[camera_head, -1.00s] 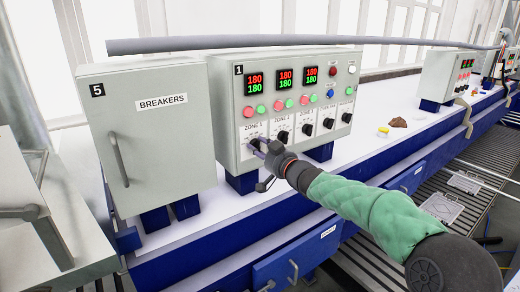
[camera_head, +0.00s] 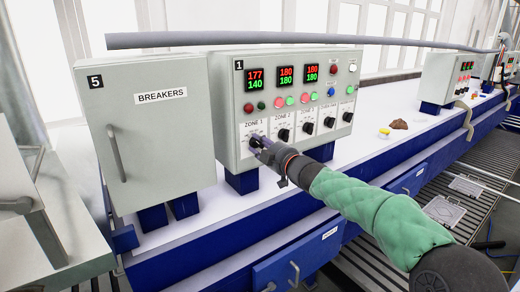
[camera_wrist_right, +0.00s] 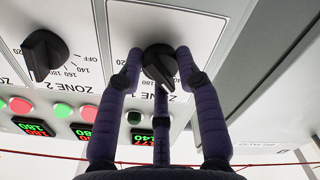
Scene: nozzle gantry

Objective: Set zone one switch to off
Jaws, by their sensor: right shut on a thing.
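The control panel marked 1 (camera_head: 228,135) carries a row of black rotary switches. My right gripper (camera_head: 258,143) is at the zone one switch, at the left end of the row, and mostly hides it in the head view. In the right wrist view, which is upside down, the black zone one switch (camera_wrist_right: 157,66) sits between the fingers of my right gripper (camera_wrist_right: 158,72), which are closed around it. The zone one display (camera_head: 255,79) reads 177 in red over 140 in green. My left gripper is not in view.
The zone two switch (camera_head: 284,135) is close beside the gripper. A grey breakers cabinet (camera_head: 150,145) marked 5 stands left of the panel. A grey pipe (camera_head: 290,39) runs above. Small yellow and brown items lie on the white bench (camera_head: 350,150) to the right.

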